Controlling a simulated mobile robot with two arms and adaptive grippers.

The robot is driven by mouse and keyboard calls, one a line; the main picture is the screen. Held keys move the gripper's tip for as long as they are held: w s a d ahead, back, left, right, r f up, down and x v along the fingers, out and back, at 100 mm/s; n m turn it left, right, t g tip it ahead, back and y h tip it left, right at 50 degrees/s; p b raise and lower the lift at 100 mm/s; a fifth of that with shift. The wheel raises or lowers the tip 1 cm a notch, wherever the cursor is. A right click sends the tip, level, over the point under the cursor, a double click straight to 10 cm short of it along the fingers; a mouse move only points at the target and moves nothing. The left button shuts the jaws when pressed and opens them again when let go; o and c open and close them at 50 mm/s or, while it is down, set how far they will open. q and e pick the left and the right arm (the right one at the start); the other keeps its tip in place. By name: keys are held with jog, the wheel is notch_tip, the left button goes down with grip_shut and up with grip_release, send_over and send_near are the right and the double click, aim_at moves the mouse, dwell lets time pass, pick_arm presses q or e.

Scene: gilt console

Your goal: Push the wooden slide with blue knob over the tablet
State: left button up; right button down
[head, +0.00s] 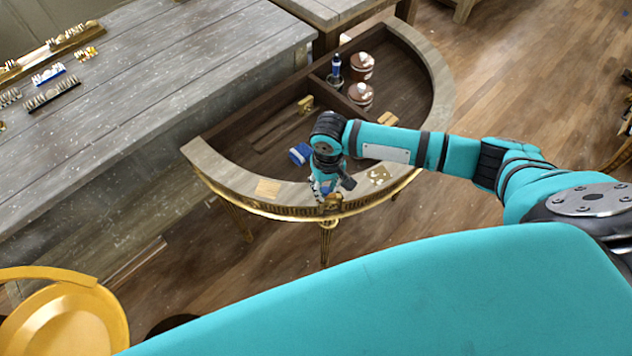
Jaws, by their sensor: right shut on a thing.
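My right gripper (328,190) reaches down to the front rim of the half-round gilt console (228,172). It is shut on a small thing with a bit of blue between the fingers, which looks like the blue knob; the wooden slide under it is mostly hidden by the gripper. A light wooden piece (268,188) lies on the rim left of the gripper. A blue and white item (300,154) lies just inside the rim, behind the gripper. I cannot tell which item is the tablet. My left gripper is not in view.
Inside the console are two brown lidded jars (361,66), a dark bottle with a blue top (336,66) and a small brass piece (305,104). A grey plank table (150,110) stands at the left. A gold chair (65,325) is at the lower left.

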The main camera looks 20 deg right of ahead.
aim_at(328, 189)
jog(key=shift+d, duration=0.1)
jog(key=c, duration=1.4)
grip_release()
jog(key=shift+c, duration=0.2)
jog(key=o, duration=0.3)
jog(key=shift+d, duration=0.15)
jog(key=shift+o, duration=0.2)
jog(key=shift+r, duration=0.4)
notch_tip(328, 189, up, 11)
jog(key=shift+r, duration=0.15)
